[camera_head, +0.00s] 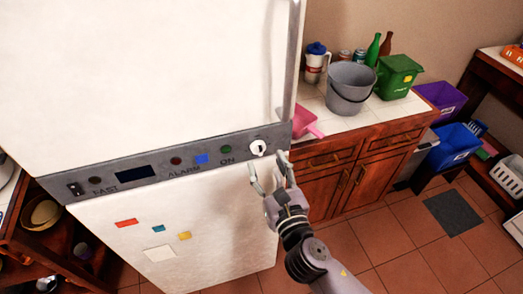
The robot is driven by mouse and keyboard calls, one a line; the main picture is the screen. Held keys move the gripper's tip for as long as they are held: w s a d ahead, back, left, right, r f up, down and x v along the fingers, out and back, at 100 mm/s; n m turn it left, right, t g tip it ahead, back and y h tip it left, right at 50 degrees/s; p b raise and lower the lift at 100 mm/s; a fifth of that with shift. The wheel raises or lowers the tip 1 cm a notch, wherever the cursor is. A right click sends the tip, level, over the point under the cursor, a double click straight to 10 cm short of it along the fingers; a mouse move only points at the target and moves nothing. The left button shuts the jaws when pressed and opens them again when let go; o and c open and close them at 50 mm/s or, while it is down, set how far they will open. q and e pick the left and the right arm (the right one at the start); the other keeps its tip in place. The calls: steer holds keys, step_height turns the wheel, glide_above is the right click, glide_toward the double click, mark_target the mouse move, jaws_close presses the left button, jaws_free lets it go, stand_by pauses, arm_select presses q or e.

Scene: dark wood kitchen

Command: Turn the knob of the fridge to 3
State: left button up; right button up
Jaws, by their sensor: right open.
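The white fridge (160,60) stands at the left and centre, with a grey control panel (135,172) across its front between the upper and lower doors. The white round knob (258,148) is near the panel's right end; the numbers around it are too small to read. My right gripper (267,171) is open just below the knob, its fingertips pointing up toward it. The fingers look apart from the knob, though the exact gap in depth cannot be told. My left gripper is not in view.
The panel also has a dark display (134,172) and small buttons. Coloured magnets (126,223) are on the lower door. To the right, a counter (312,98) holds a grey bucket (350,86), a green bin (398,76) and bottles. Tiled floor (400,245) is open at lower right.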

mark_target(261, 152)
steer(key=x, duration=0.5)
steer(key=shift+c, duration=0.6)
steer(key=c, duration=1)
